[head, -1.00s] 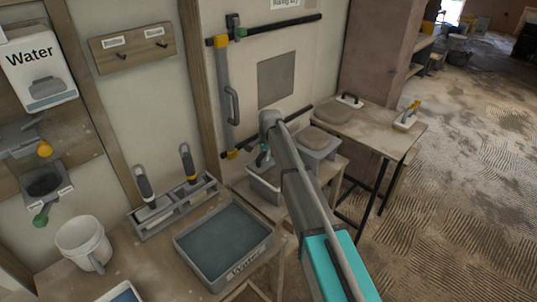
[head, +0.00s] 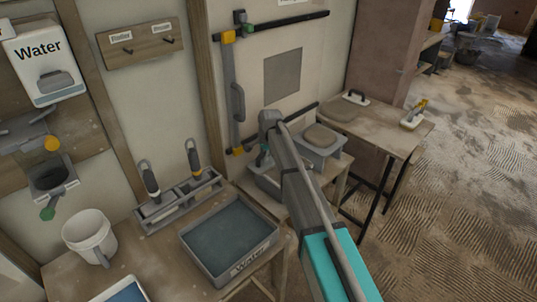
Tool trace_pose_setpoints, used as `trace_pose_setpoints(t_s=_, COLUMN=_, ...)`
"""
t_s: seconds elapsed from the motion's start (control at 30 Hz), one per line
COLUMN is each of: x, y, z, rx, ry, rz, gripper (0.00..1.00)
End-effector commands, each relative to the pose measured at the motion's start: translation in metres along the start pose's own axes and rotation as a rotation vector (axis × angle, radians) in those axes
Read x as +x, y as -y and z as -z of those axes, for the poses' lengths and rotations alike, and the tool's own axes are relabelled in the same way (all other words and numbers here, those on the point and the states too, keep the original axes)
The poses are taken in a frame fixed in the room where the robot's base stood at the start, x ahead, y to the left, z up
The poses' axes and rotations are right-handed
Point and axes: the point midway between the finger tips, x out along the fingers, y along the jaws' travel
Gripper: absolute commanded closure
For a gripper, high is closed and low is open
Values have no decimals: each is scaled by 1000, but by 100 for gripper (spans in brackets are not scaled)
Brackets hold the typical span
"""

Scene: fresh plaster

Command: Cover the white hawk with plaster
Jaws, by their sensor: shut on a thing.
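My gripper (head: 263,154) is small and partly hidden by my arm, over a grey tub (head: 262,180) on the low bench. It is shut on a tool with a green part; the tool's shape is hard to make out. A white board with a yellow handle (head: 412,117) lies on the right-hand table, well apart from my gripper. I cannot tell whether it is the white hawk.
A water tray (head: 232,234), a white bucket (head: 88,236) and a rack of trowels (head: 178,203) stand on the near bench. A white float with a dark handle (head: 356,98) lies at the back of the wooden table (head: 372,130).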

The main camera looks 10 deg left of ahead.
Motion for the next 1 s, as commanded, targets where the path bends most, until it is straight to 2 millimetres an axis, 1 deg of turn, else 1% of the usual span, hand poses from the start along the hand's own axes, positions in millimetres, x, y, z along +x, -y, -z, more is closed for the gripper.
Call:
trace_pose_setpoints(t_s=0.47, x=-2, y=0, z=-1, rx=0, ry=-1, rz=1, gripper=100)
trace_pose_setpoints(t_s=1.0, x=-38, y=7, z=-1, rx=0, ry=-1, rz=1, gripper=100)
